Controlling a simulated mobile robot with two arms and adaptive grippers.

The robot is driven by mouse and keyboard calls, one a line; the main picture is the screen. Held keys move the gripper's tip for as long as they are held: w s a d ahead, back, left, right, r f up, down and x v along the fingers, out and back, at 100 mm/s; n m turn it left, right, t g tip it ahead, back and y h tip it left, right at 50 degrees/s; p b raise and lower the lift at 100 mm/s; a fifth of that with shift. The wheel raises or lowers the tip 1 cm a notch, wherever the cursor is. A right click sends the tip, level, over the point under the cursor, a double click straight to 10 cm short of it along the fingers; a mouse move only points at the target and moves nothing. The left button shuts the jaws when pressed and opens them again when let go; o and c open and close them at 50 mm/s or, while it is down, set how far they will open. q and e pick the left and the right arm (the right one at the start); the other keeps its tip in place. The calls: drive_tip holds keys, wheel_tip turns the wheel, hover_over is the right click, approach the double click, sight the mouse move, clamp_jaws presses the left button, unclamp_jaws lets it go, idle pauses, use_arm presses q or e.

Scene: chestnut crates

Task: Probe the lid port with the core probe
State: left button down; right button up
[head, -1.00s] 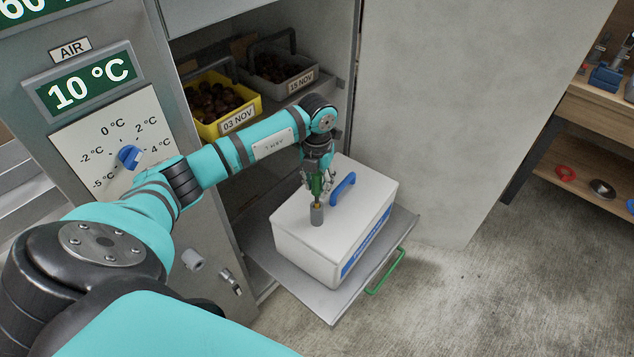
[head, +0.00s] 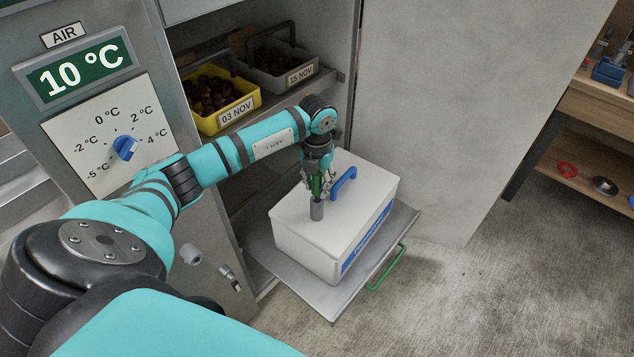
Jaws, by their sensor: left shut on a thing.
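The port stands on the lid of a white box (head: 300,252) with a blue handle (head: 344,183) and a blue label. My right gripper is not in view.
The box stands on a pulled-out metal shelf (head: 270,264) with a green handle (head: 386,268). A yellow crate (head: 236,118) and a grey crate (head: 296,88) of chestnuts stand on the shelf behind. A dial (head: 125,148) is at left, a workbench (head: 570,130) at right.

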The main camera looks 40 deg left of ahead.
sight(317, 191)
use_arm(q)
drive_tip(key=shift+f+b, duration=1.15)
drive_tip(key=shift+f, duration=0.5)
drive_tip(key=c, duration=0.9)
unclamp_jaws()
drive_tip(key=shift+r, duration=0.1)
wheel_tip(317, 191, up, 12)
